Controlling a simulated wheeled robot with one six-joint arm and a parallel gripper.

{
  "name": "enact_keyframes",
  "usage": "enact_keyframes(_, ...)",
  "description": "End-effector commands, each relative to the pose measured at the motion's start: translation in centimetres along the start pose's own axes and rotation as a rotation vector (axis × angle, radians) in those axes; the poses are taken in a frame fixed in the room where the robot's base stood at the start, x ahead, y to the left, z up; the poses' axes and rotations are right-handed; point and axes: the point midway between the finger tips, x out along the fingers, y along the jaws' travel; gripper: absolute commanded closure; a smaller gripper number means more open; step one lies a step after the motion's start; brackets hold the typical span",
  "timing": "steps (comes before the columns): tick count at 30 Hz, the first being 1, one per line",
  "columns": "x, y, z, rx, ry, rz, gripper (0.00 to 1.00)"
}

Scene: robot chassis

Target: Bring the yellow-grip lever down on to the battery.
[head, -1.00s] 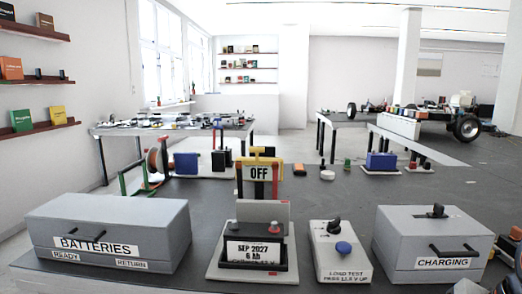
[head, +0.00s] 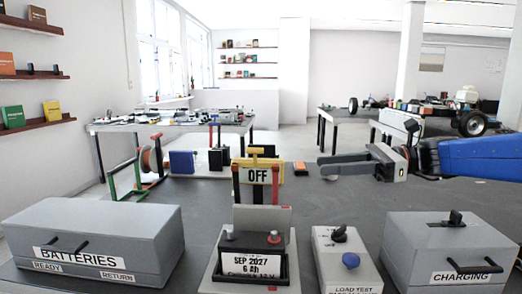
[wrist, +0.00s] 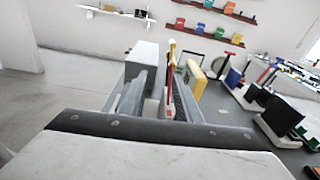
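The yellow-grip lever (head: 258,162) stands upright behind the battery, with red and black uprights and an OFF plate. The battery (head: 253,262), labelled SEP 2027 6 Ah, sits in a pale holder at the front centre. My gripper (head: 326,166) is to the right of the lever, at about grip height, pointing left and apart from it. Its two fingers are apart with nothing held. In the wrist view the lever's red upright with a yellow top (wrist: 172,50) shows beyond the fingers, beside a yellow plate (wrist: 196,80). The battery is not clearly visible there.
The grey BATTERIES box (head: 95,240) is at the left and the CHARGING box (head: 445,250) at the right. A blue block (head: 182,162) and other items are farther back.

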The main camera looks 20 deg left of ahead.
Motion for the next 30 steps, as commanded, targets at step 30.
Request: enact_keyframes(30,10.6,-2.2,3.2,0.083,-0.109,0.023,0.69)
